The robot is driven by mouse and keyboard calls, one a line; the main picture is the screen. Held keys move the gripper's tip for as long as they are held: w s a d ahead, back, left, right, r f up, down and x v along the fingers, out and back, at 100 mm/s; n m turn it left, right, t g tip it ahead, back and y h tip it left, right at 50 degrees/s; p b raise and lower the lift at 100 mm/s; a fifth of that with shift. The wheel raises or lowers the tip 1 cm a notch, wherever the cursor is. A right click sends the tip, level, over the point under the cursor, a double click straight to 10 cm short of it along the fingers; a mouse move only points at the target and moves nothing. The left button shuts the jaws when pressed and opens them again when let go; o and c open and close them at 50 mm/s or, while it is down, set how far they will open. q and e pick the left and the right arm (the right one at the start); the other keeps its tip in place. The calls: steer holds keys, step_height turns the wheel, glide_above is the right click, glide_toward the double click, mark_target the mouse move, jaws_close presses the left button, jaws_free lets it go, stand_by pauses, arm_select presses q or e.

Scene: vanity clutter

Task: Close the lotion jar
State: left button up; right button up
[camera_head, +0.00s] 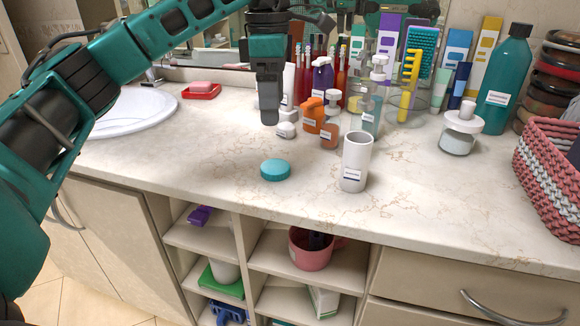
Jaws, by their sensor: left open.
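A white cylindrical jar (355,163) with a small label stands upright on the counter, right of centre. Its top looks open; the label is too small to read, so I cannot be sure that it is the lotion jar. A round teal lid (275,170) lies flat on the counter to the left of the white jar, apart from it. My left gripper (269,112) points down above the counter, behind the teal lid in the picture and touching neither lid nor jar. It is open, seen nearly edge-on, with nothing seen between its fingers. My right gripper is out of view.
Small bottles, including an orange one (312,115), crowd behind the jar. A white-lidded glass jar (461,129), a teal bottle (506,80) and a pink woven basket (550,185) stand at right. A sink (125,112) is at left. The front counter is mostly clear.

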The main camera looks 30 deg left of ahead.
arm_select(q)
steer(key=shift+a+r, duration=0.25)
steer(key=shift+a, duration=0.1)
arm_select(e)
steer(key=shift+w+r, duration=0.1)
arm_select(q)
steer(key=b, duration=0.1)
glide_above(274, 166)
steer(key=f, duration=0.7)
steer(key=shift+a+f, duration=0.2)
steer(key=shift+f, duration=0.2)
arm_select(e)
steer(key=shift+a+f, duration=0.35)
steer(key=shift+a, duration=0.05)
arm_select(q)
steer(key=f, duration=0.3)
steer(key=f+b, duration=0.1)
steer(key=shift+d+f, duration=0.25)
steer(key=shift+f, duration=0.3)
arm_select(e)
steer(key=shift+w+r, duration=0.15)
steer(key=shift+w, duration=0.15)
